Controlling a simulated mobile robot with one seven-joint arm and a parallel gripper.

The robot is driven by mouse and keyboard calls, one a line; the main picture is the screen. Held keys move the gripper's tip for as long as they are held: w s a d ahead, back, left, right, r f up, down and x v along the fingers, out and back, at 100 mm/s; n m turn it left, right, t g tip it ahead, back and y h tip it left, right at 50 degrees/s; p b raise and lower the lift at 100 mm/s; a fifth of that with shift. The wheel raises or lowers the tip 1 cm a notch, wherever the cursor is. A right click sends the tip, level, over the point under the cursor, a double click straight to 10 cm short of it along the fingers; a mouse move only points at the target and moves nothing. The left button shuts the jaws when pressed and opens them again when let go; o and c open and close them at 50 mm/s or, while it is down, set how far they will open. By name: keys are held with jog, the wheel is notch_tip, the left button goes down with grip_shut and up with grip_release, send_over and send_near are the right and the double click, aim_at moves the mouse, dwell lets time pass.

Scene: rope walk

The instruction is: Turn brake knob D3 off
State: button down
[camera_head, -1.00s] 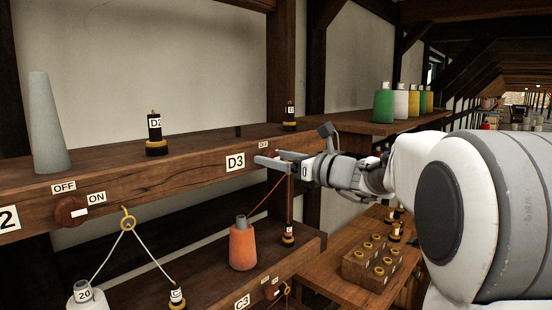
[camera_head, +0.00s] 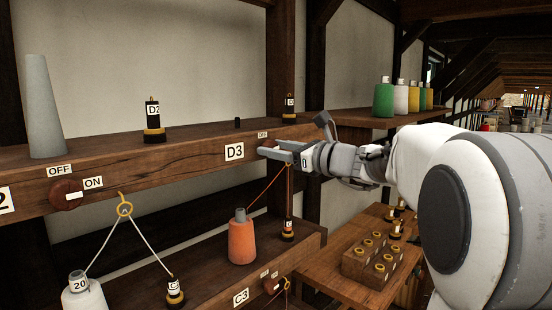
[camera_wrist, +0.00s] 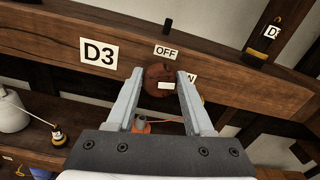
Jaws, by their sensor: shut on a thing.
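Brake knob D3 (camera_wrist: 156,76) is a round red-brown knob on the wooden beam, with a white pointer mark on its lower right part. The OFF label (camera_wrist: 165,52) is above it; the ON label (camera_wrist: 191,78) is at its right, partly hidden by a finger. The D3 plate (camera_wrist: 99,53) is to the left. The white mark lies on the ON side. My gripper (camera_wrist: 160,77) has one finger on each side of the knob and is shut on it. In the head view, my gripper (camera_head: 272,150) reaches the beam just right of the D3 plate (camera_head: 234,152).
The neighbouring knob (camera_head: 66,193) has its own OFF and ON labels at the left. An orange cone (camera_head: 242,242) and a white bottle (camera_head: 84,296) stand on the lower shelf. A grey cone (camera_head: 44,110) stands on the upper beam. A wooden block with yellow-ringed bobbins (camera_head: 372,262) is below my arm.

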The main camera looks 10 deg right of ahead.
jog(key=shift+s+a+f+n+b, duration=0.1)
jog(key=shift+f+n+b, duration=0.05)
jog(key=shift+n+b, duration=3.95)
jog(key=shift+f+n+b, duration=0.1)
jog(key=shift+n+b, duration=3.7)
jog(key=shift+b, duration=0.5)
jog(key=shift+c, duration=1.7)
grip_release()
jog(key=shift+s, duration=0.1)
jog(key=b+v, duration=0.1)
jog(key=v, duration=1.6)
jog(key=shift+b, duration=0.3)
